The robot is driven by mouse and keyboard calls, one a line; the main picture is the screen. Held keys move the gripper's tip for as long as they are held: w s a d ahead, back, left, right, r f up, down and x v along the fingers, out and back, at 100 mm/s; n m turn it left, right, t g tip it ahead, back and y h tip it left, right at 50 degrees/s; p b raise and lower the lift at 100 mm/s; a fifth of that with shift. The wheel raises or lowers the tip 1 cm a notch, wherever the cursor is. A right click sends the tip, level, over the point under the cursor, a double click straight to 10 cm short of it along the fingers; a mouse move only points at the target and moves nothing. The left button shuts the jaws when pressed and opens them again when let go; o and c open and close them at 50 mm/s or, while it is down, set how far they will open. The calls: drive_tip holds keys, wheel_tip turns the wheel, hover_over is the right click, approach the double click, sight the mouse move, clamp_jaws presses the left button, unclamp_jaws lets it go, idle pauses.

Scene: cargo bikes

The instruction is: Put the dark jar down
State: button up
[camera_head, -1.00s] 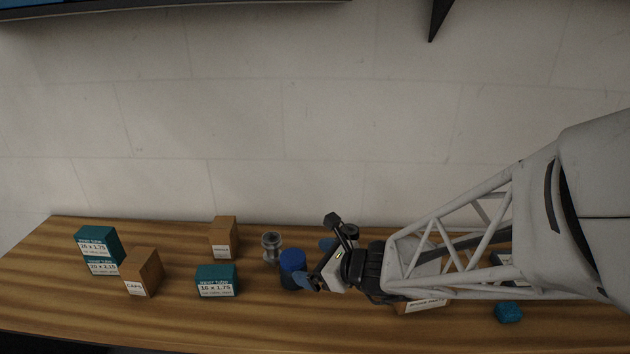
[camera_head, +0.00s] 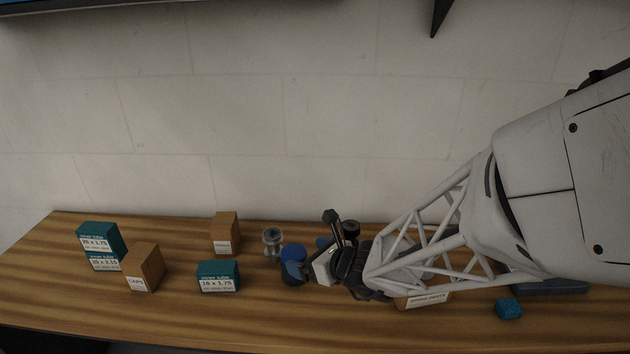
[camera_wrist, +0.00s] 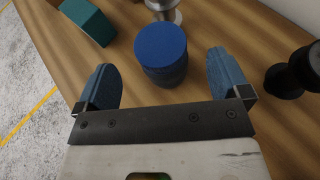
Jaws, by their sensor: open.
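The dark jar with a blue lid (camera_head: 293,251) stands upright on the wooden bench, left of my arm. In the wrist view the jar (camera_wrist: 161,45) shows its round blue lid and dark side between my two blue fingers. My gripper (camera_wrist: 165,72) is open, one finger on each side of the jar, with a visible gap on both sides. In the head view my gripper (camera_head: 307,257) reaches in from the right, and a finger covers part of the jar.
A silver hub (camera_head: 272,243) stands close behind-left of the jar, and a black part (camera_head: 351,229) to its right. A teal box (camera_head: 218,277) and brown boxes (camera_head: 226,233) (camera_head: 144,267) stand left. A parts box (camera_head: 424,300) lies under my arm. The front bench between is bare.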

sight(295, 253)
drive_tip(key=shift+w+a+f, duration=0.1)
drive_tip(key=shift+a, duration=0.1)
drive_tip(key=shift+w+a+f, duration=0.1)
drive_tip(key=shift+x, duration=2.45)
drive_tip(key=shift+f, duration=0.1)
drive_tip(key=c, duration=1.2)
